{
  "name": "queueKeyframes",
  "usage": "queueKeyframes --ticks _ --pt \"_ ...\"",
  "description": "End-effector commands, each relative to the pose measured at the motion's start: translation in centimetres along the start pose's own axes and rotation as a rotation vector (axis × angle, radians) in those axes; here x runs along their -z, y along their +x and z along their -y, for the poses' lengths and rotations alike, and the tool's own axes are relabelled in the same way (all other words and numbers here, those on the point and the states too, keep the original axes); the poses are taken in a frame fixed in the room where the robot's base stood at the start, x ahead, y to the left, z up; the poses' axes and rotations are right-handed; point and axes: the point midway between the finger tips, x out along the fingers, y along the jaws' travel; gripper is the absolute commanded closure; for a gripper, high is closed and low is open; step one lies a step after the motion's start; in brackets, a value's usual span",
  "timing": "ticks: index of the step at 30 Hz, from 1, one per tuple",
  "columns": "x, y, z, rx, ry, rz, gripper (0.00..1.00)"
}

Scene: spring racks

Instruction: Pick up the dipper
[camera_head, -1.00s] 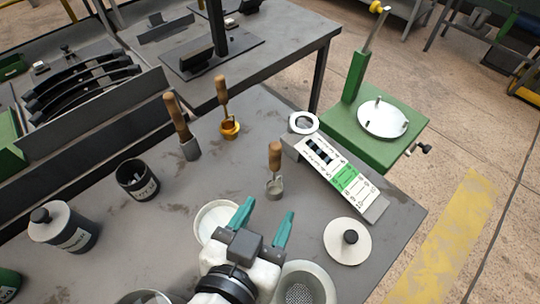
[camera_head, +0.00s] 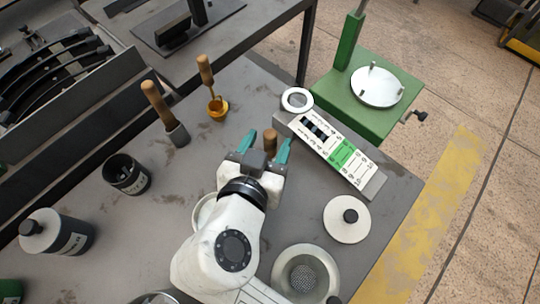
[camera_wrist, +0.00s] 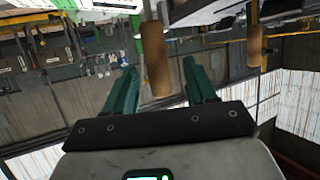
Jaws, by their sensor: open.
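A small dipper with an upright wooden handle (camera_head: 270,143) stands on the grey bench; its grey cup is hidden behind my gripper. My gripper (camera_head: 268,139) is open, with its two teal fingers on either side of the handle in the head view. In the wrist view, the handle (camera_wrist: 156,58) shows between the open fingertips of my gripper (camera_wrist: 158,68), with a gap on each side. I cannot tell whether the fingers reach fully around it. A similar wooden-handled tool with a yellow cup (camera_head: 217,110) stands further back.
A wooden-handled tool with a grey end (camera_head: 177,135) and a dark pot (camera_head: 127,176) stand left. A labelled sloped plate (camera_head: 342,155), a ring (camera_head: 297,99) and a white knobbed lid (camera_head: 347,219) are right. A mesh-bottomed bowl (camera_head: 304,270) is in front.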

Motion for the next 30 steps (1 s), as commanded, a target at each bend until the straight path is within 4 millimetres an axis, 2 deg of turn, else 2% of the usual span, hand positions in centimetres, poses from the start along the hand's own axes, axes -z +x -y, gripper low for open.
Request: queueKeyframes --ticks 7,17,30 --pt "0.4 3.3 -0.1 -0.002 -0.002 0.000 0.44" --pt "0.3 3.9 -0.1 0.000 0.000 0.000 0.45" --pt "0.3 3.9 -0.1 -0.001 -0.001 0.000 0.87"
